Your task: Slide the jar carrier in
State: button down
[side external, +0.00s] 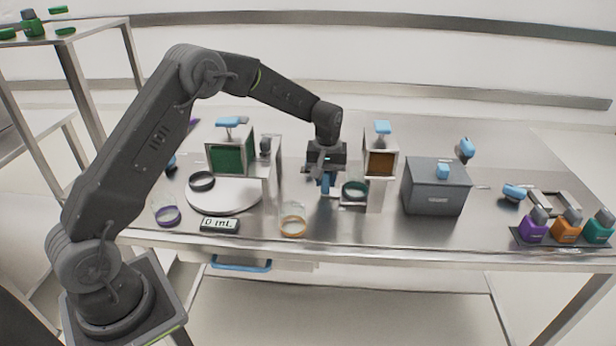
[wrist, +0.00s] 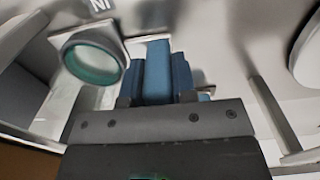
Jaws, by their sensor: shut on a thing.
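A clear jar with a teal band (side external: 354,188) sits on the jar carrier (side external: 352,204), a small pale metal holder at the middle of the table. The jar also shows at the upper left of the wrist view (wrist: 93,58). My gripper (side external: 327,185) points down just left of the jar. In the wrist view, its dark blue fingers (wrist: 157,60) are closed around a lighter blue upright grip, which seems to be the carrier's handle. The join between grip and carrier is hidden. The brown-windowed dispenser (side external: 381,163) stands just right of and above the jar.
A green-windowed dispenser (side external: 230,158) stands over a white turntable (side external: 222,196) at left. An orange-banded jar (side external: 292,222) and a "0 mL" display (side external: 220,224) lie in front. A grey box (side external: 435,187) and a rack of colored bottles (side external: 566,232) are at right.

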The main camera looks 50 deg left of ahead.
jog(key=shift+w+d, duration=0.4)
jog(key=shift+w, duration=0.05)
jog(key=c, duration=0.9)
grip_release()
notch_tip(320, 180, up, 14)
jog(key=shift+f, duration=0.1)
jog(key=shift+c, duration=0.6)
